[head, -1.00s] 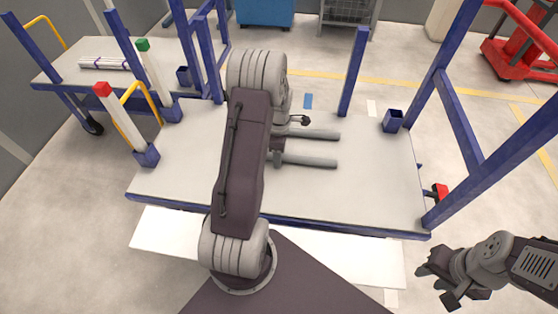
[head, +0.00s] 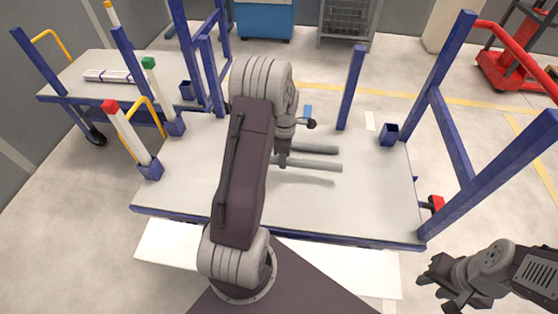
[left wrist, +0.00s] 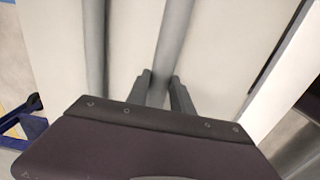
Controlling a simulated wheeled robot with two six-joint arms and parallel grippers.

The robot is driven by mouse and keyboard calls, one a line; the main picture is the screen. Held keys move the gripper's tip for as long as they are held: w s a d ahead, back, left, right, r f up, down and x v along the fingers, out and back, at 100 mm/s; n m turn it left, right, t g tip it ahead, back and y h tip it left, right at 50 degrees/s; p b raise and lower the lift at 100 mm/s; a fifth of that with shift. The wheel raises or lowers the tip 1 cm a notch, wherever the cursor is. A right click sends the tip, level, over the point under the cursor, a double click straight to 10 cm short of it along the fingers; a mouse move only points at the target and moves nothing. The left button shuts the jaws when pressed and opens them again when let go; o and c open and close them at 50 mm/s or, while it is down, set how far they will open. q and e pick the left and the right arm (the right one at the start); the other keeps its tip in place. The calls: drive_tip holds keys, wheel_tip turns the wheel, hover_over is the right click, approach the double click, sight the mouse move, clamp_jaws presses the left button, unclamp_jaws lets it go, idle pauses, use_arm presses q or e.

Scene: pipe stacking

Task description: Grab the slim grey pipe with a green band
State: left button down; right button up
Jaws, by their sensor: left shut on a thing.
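Two slim grey pipes lie side by side on the trolley's light top (head: 370,200). My left gripper (head: 283,162) is shut on the nearer pipe (head: 320,165), which appears slightly raised, with a shadow below it. The farther pipe (head: 318,149) lies just behind it. In the left wrist view my left gripper's fingers (left wrist: 161,88) straddle the held pipe (left wrist: 172,40); the other pipe (left wrist: 95,45) runs to its left, apart from the fingers. No green band shows on either pipe; my arm hides their left ends. My right gripper (head: 438,287) is open and empty, off the trolley's front right.
Blue uprights (head: 352,88) and a blue socket (head: 389,133) stand along the trolley. White posts with a red cap (head: 110,106) and a green cap (head: 149,63) stand at its left. A second cart (head: 75,75) holds white pipes (head: 108,76). The trolley top's right part is clear.

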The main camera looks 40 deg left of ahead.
use_arm(q)
drive_tip(key=w+d+r+p, duration=0.3)
drive_tip(key=w+d+r, duration=0.2)
drive_tip(key=w+d, duration=0.1)
drive_tip(key=shift+w+d+r, duration=0.25)
drive_tip(key=shift+d+r, duration=0.15)
drive_tip(key=shift+d, duration=0.5)
